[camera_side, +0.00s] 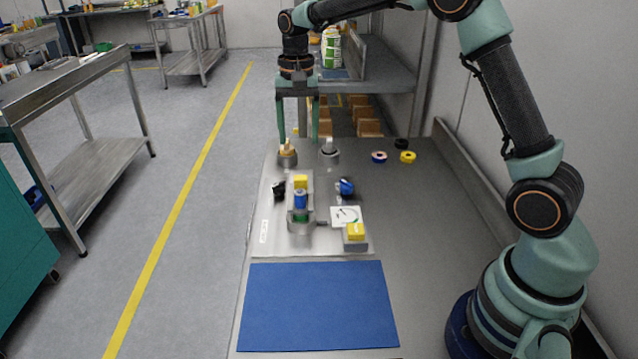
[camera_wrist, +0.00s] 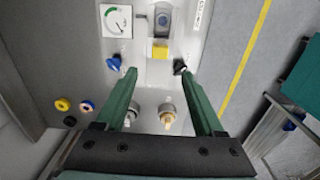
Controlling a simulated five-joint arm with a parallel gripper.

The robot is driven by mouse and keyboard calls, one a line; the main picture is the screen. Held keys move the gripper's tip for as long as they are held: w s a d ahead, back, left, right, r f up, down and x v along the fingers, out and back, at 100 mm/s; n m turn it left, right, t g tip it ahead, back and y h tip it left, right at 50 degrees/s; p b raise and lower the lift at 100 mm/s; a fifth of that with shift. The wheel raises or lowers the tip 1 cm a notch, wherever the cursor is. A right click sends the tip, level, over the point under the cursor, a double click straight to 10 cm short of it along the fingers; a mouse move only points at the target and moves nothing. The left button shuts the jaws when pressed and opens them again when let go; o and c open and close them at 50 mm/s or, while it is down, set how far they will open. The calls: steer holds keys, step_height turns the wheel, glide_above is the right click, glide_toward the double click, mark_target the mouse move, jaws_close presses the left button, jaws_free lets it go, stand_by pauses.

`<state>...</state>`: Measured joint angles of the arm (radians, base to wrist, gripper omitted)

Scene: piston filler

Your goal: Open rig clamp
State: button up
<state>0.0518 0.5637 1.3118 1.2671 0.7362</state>
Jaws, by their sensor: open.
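The rig is a pale plate (camera_side: 270,240) on the bench. My gripper (camera_side: 298,138) is open and empty, pointing down above the rig's far end. In the wrist view its fingertips (camera_wrist: 159,75) lie apart, between the blue and black knobs.
Two round steel fittings, one brass-topped (camera_side: 287,154) and one grey (camera_side: 329,151), stand at the far end. A gauge (camera_side: 345,214) and a yellow-topped box (camera_side: 355,232) are at front right. Tape rolls (camera_side: 407,157) lie right. The blue mat (camera_side: 318,305) is clear.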

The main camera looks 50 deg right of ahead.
mark_target(300, 177)
step_height(300, 177, down, 11)
stand_by(0.4)
jaws_close()
steer(key=shift+r, duration=0.1)
stand_by(1.3)
